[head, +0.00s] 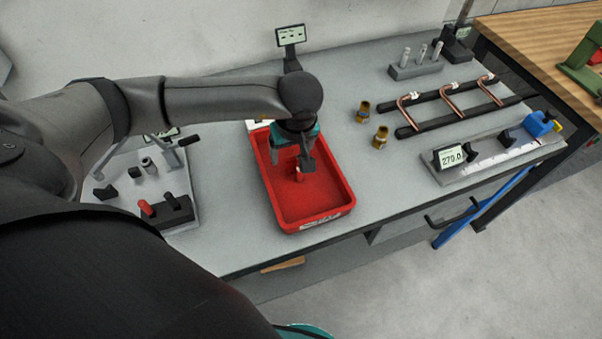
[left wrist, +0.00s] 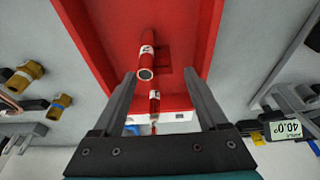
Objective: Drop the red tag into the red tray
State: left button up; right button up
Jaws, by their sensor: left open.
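The red tray (head: 316,203) sits on the grey bench in the middle of the head view, and its red floor and walls fill the top of the left wrist view (left wrist: 95,30). My left gripper (head: 291,162) is over the tray, pointing down with its fingers apart. A small red piece, which looks like the red tag (head: 299,175), shows by the fingertips. In the left wrist view, a red tubular piece with a white label (left wrist: 147,52) lies ahead between the open fingers (left wrist: 160,75). A smaller red-and-white piece (left wrist: 154,102) shows nearer. I cannot tell whether either touches the tray floor. My right gripper is out of view.
Two brass fittings (head: 380,137) stand right of the tray. Bent copper tubes (head: 452,98) lie on black rails beyond. A measuring fixture reading 270.0 (head: 450,157) is at the right. A grey board (head: 150,178) with a red-handled tool is at the left.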

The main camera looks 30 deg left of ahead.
pick_arm(q)
jog(key=v, duration=1.4)
jog(key=shift+d+r, duration=0.15)
jog(key=shift+r, duration=0.25)
jog(key=shift+s+f, duration=0.1)
jog(key=shift+s, duration=0.1)
